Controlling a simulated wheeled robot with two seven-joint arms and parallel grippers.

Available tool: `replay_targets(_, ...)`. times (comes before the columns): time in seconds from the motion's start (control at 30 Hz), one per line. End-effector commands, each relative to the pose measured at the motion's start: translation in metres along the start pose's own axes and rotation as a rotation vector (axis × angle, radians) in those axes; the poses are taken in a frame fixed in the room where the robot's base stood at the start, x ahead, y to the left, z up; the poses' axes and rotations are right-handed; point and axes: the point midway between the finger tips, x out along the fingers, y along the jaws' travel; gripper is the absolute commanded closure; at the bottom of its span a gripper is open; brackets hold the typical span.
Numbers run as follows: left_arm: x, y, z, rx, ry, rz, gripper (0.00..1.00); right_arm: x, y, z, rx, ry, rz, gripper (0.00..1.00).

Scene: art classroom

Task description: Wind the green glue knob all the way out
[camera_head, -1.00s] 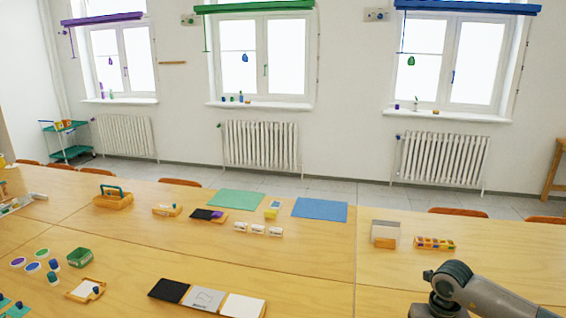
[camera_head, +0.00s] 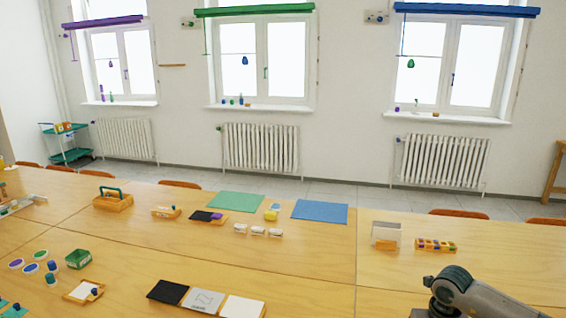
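I cannot pick out the green glue knob for certain in the head view. Small upright cylinders stand at the left of the near table: a teal-green one (camera_head: 51,280) and a dark blue one (camera_head: 53,265). More small teal pieces (camera_head: 18,305) sit at the lower left corner. They are too small to tell whether any is a glue stick or has a knob. Neither of my grippers shows. Only a grey link of my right arm, with a dark teal joint, comes in at the bottom right.
A green box (camera_head: 78,260) and a small tray with a white sheet (camera_head: 80,291) are nearby. Black, grey and white panels (camera_head: 200,298) lie at the front middle. Green (camera_head: 235,202) and blue (camera_head: 319,211) mats lie farther back. The table's middle (camera_head: 290,270) is clear.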

Motion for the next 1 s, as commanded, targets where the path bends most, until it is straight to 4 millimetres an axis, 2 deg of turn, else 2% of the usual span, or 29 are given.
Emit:
replay_targets(0.67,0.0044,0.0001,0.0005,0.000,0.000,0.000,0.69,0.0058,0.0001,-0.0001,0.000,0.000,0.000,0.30)
replay_targets(0.9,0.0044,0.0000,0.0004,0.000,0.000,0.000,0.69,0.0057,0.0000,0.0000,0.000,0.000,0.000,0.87)
replay_targets(1.0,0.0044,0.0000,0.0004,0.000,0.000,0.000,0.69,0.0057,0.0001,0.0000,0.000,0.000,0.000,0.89)
